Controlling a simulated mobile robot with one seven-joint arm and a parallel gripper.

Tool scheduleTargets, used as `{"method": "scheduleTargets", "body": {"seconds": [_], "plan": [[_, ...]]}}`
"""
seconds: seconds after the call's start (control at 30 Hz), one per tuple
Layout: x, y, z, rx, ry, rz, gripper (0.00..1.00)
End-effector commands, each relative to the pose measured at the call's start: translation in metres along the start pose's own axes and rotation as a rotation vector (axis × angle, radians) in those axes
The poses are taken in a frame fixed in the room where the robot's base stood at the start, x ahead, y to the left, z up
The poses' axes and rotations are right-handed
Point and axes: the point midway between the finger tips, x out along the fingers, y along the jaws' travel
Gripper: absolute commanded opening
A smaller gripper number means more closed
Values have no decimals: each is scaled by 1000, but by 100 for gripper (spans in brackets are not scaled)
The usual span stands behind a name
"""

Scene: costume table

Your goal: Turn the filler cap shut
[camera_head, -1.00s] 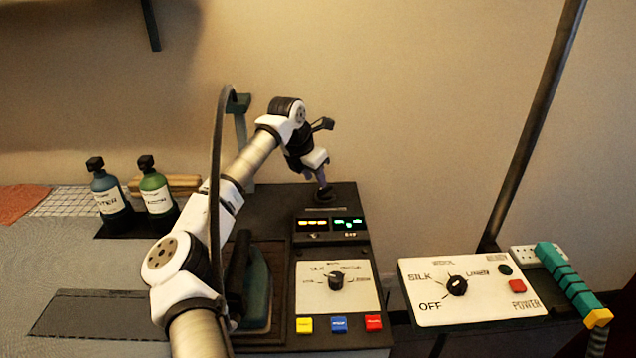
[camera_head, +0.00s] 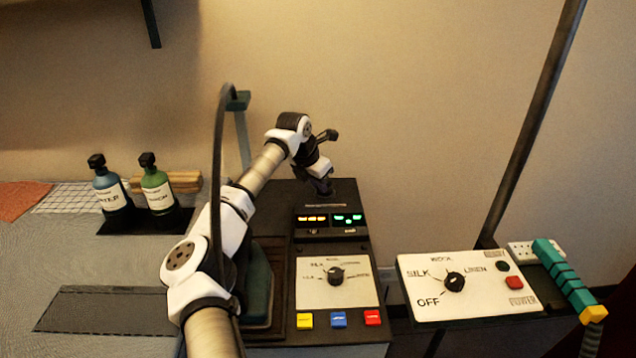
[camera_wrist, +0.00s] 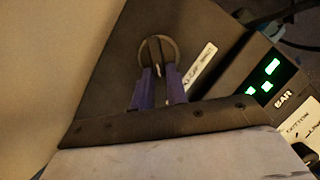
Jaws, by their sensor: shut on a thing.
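The filler cap (camera_wrist: 156,42) is a dark round cap with a raised grip bar, set in the dark top of the steam station. In the wrist view, the two purple fingers of my gripper (camera_wrist: 160,76) reach to the bar, one on each side, and are shut on it. In the head view my gripper (camera_head: 323,187) points down at the back of the station's top, and its wrist hides much of the cap. A white label lies beside the cap; its print is too blurred to read.
The station's front has lit displays (camera_head: 330,219), a dial (camera_head: 336,275) and coloured buttons (camera_head: 339,319). An iron (camera_head: 258,285) stands left of it. Two bottles (camera_head: 157,190) stand farther left. A second control panel (camera_head: 468,288) and a teal-handled tool (camera_head: 568,280) are at right.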

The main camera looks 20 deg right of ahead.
Motion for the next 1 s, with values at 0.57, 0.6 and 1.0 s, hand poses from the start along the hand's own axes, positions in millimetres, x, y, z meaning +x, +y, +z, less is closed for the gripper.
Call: {"method": "scheduleTargets", "body": {"seconds": [0.57,0.6,1.0], "plan": [[1,-5,0,-159,1,71,0],[2,-6,0,-188,0,83,0],[4,-16,4,-533,-2,228,0]]}}
